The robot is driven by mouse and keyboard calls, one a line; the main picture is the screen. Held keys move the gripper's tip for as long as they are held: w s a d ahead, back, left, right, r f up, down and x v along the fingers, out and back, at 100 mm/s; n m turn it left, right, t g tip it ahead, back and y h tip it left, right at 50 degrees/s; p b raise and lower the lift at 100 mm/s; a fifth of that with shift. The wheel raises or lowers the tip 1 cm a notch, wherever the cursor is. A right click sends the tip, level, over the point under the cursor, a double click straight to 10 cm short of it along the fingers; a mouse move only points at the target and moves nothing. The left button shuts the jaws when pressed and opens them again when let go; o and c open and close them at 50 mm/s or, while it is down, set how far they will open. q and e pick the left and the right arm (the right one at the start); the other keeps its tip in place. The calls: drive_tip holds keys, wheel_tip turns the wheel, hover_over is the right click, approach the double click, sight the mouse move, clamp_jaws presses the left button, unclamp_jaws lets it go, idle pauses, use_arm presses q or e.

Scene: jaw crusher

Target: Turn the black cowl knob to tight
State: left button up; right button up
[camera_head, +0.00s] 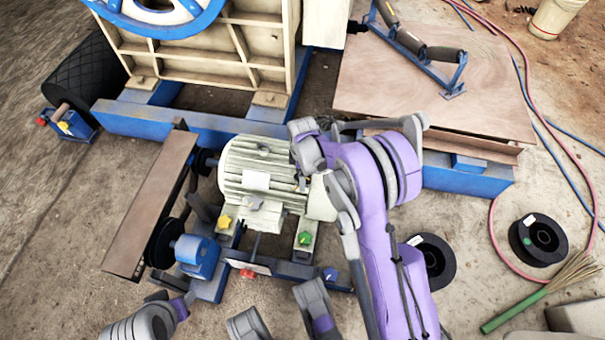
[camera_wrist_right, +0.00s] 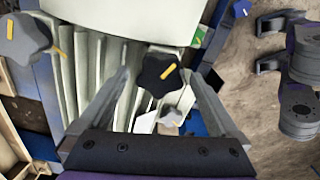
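In the right wrist view, a black star-shaped knob (camera_wrist_right: 160,74) with a yellow pointer mark sits in front of the pale ribbed motor housing (camera_wrist_right: 105,70). My right gripper (camera_wrist_right: 161,80) is open, with one finger on each side of this knob in the picture. Whether either finger touches it I cannot tell. In the head view, my right arm covers the right end of the cream motor (camera_head: 235,165), and the black knob cannot be made out. Parts of my left arm show at the bottom left; its finger opening is unclear.
Yellow (camera_head: 224,221), green (camera_head: 305,238) and red (camera_head: 248,273) knobs sit around the motor base. A belt guard (camera_head: 150,205) stands left; black spools (camera_head: 538,240) lie right.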

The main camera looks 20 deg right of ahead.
drive_tip(key=c, duration=1.3)
drive_tip(key=shift+m, duration=0.4)
drive_tip(key=m, duration=0.3)
drive_tip(key=shift+m, duration=0.4)
drive_tip(key=m, duration=0.4)
drive_tip(key=shift+d+m, duration=0.1)
drive_tip(key=shift+m, duration=0.2)
drive_tip(key=m, duration=0.4)
drive_tip(key=shift+m+b, duration=0.3)
drive_tip(key=shift+b, duration=0.05)
drive_tip(key=m, duration=0.4)
drive_tip(key=shift+m, duration=0.4)
